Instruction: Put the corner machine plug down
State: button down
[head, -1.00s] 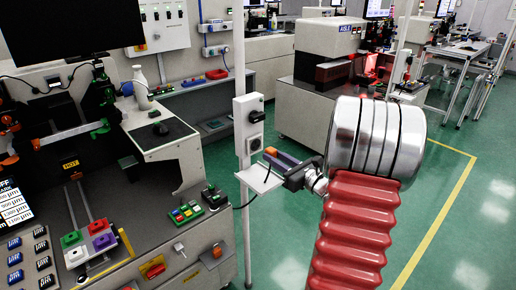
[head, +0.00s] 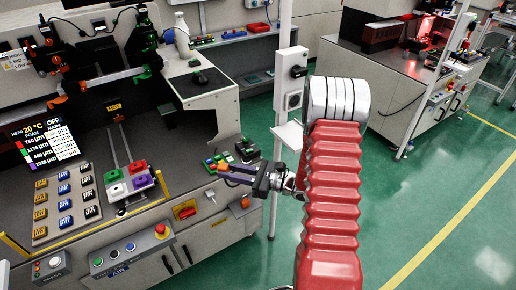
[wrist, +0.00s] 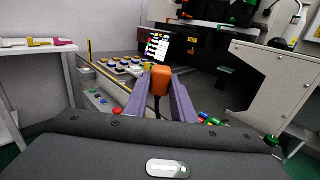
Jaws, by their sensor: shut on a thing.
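The orange plug (wrist: 160,78) is between the two purple fingers of my gripper (wrist: 159,92) in the wrist view. My gripper is shut on it. A dark cable seems to hang below the plug. In the head view my gripper (head: 228,175) points left, in front of the bench's right end, with a bit of the orange plug (head: 222,167) showing at its tips. The plug is held in the air, apart from the bench as far as I can see.
A bench (head: 212,240) with a button pad (head: 67,205), coloured blocks (head: 127,183) and a small green button box (head: 218,161) stands left. A white post carries a switch box (head: 291,70) and small shelf (head: 287,133). Green floor is open at right.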

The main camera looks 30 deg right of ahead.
jog(key=a+f+n+g+y, duration=0.1)
jog(key=a+f, duration=0.1)
jog(key=a, duration=0.2)
jog(key=s+a+f+n+g+y, duration=0.1)
jog(key=a+f, duration=0.1)
jog(key=a, duration=0.3)
jog(key=shift+a+f+g, duration=0.15)
jog(key=shift+f+g, duration=0.15)
jog(key=shift+f, duration=0.05)
